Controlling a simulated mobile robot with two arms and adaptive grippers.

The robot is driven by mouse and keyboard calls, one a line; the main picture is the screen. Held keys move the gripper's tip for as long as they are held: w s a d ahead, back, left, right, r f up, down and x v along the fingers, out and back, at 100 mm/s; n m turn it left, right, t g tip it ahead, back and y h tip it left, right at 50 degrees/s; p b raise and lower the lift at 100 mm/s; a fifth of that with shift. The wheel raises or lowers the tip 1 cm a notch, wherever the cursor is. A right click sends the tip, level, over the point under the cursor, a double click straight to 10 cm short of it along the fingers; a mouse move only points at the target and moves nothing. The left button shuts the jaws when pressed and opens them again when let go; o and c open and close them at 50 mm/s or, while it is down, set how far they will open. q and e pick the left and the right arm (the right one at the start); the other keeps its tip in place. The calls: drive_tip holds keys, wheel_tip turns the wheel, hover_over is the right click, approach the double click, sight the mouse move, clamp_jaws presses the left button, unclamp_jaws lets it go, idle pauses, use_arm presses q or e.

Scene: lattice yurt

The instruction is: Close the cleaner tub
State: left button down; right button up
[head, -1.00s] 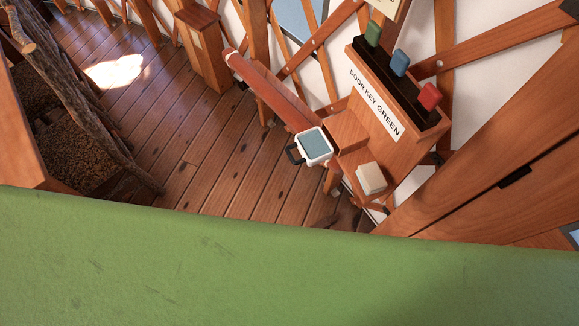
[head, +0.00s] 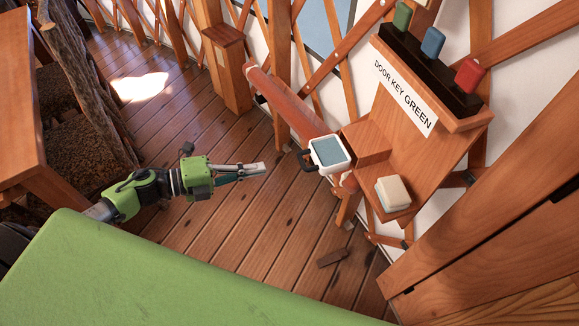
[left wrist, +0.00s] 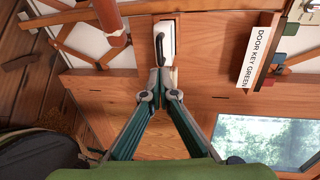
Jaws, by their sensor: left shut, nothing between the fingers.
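What seems to be the cleaner tub (head: 329,153) is a small white square container with a blue-grey top face and a dark loop handle on its left side. It sits at the left end of a wooden shelf unit in the head view. A white piece with a dark handle (left wrist: 166,40), probably the same tub, lies beyond my fingertips in the left wrist view. My left gripper (head: 262,168) is shut and empty, left of the tub and apart from it. Its fingertips meet in the left wrist view (left wrist: 158,92). I cannot tell a separate lid. My right gripper is out of view.
A pale block (head: 393,194) rests on the shelf unit (head: 420,165). Above it are green, blue and red items in a dark holder (head: 435,70) and a "DOOR KEY GREEN" label (head: 404,97). A brown piece (head: 333,257) lies on the otherwise open floor.

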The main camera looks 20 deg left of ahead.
use_arm(q)
approach(322, 153)
wheel_tip(322, 153, down, 2)
drive_tip(key=shift+w+d+f+b, duration=0.25)
drive_tip(key=shift+d+b, duration=0.05)
drive_tip(key=shift+b, duration=0.15)
drive_tip(key=x, duration=0.3)
drive_tip(key=r+p+x, duration=0.1)
drive_tip(key=x, duration=0.3)
drive_tip(key=r+x, duration=0.1)
drive_tip(key=x, duration=0.2)
drive_tip(key=shift+w+d+p, duration=0.2)
drive_tip(key=shift+d+p, duration=0.1)
drive_tip(key=shift+p, duration=0.1)
drive_tip(key=shift+a+r, duration=0.1)
drive_tip(key=shift+a, duration=0.05)
